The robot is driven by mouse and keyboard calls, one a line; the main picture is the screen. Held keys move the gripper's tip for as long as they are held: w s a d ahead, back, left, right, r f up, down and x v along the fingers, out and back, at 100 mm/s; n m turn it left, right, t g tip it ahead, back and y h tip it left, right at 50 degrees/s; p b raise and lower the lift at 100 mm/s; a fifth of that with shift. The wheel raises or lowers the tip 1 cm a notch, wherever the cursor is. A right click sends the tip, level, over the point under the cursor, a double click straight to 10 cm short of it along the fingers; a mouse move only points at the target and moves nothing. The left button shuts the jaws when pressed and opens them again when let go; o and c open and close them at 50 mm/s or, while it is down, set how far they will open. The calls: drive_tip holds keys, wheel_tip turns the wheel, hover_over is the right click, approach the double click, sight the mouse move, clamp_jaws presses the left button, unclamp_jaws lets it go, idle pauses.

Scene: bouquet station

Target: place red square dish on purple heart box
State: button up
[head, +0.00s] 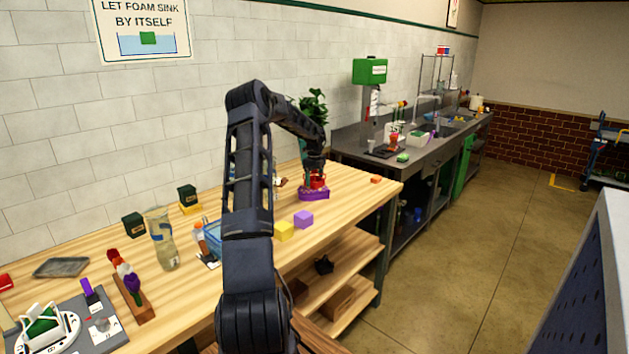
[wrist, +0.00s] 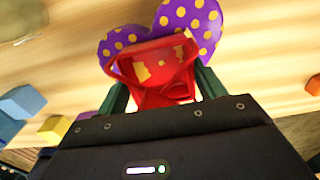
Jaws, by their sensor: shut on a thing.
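The purple heart box (head: 314,195) sits on the wooden table near its far right part. In the wrist view the purple heart box (wrist: 195,18) shows yellow dots on its two lobes. My gripper (head: 317,178) is shut on the red square dish (head: 319,184), right over the box. In the wrist view the red square dish (wrist: 150,62) is between the two dark green fingers of my gripper (wrist: 155,95) and covers the middle of the heart. I cannot tell whether the dish touches the box.
A purple cube (head: 303,219) and a yellow cube (head: 284,231) stand in front of the box. A leafy plant (head: 313,105) is behind it. A small orange block (head: 376,179) lies to the right near the table's end. The table is bare between box and orange block.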

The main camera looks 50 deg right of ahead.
drive_tip(key=shift+f, duration=0.2)
drive_tip(key=o, duration=1.5)
wheel_tip(320, 180, up, 12)
drive_tip(key=shift+a+r, duration=0.1)
drive_tip(key=shift+r, duration=0.05)
